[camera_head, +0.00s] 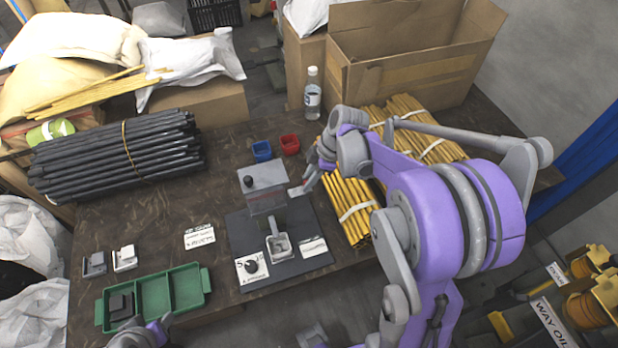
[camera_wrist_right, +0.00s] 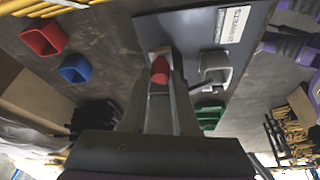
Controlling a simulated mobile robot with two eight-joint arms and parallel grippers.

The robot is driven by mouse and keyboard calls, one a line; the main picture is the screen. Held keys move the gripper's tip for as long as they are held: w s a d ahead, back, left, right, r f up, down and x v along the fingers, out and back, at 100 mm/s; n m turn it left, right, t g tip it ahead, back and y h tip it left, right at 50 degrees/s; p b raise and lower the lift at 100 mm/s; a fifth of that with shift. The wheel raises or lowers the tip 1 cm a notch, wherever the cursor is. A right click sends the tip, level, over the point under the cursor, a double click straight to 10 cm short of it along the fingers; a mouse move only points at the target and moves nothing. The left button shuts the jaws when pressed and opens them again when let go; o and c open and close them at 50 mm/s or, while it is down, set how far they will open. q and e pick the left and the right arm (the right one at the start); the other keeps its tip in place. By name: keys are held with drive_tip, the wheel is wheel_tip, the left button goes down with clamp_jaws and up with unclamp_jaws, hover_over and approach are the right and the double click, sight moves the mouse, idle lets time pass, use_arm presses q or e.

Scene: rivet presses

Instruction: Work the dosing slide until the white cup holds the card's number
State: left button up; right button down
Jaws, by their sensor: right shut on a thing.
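The dosing device (camera_head: 264,187) stands on a dark plate (camera_head: 237,222) on the table, its body a grey block with a black knob on top. A pale cup (camera_head: 279,246) stands in front of it on the plate; it also shows in the right wrist view (camera_wrist_right: 214,68). Its contents are too small to tell. My right gripper (camera_head: 305,188) is at the device's right side, shut on the red slide handle (camera_wrist_right: 159,72). My left gripper (camera_head: 142,332) is at the bottom edge, jaws unclear.
A blue bin (camera_head: 262,151) and a red bin (camera_head: 289,144) stand behind the device. A green tray (camera_head: 188,286), a white block-like item (camera_head: 124,259) and a grey one (camera_head: 95,264) are at left. Yellow rods (camera_head: 350,205) lie close at right.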

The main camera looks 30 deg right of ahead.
sight(295, 192)
drive_tip(key=shift+w+a, duration=0.2)
drive_tip(key=shift+a, duration=0.8)
drive_tip(key=shift+w+a, duration=0.2)
drive_tip(key=shift+a, duration=0.75)
drive_tip(key=c, duration=0.7)
unclamp_jaws()
drive_tip(key=shift+o, duration=0.2)
drive_tip(key=v, duration=1)
drive_tip(key=shift+d+r+p, duration=0.25)
drive_tip(key=shift+r+p, duration=0.1)
drive_tip(key=shift+p, duration=0.05)
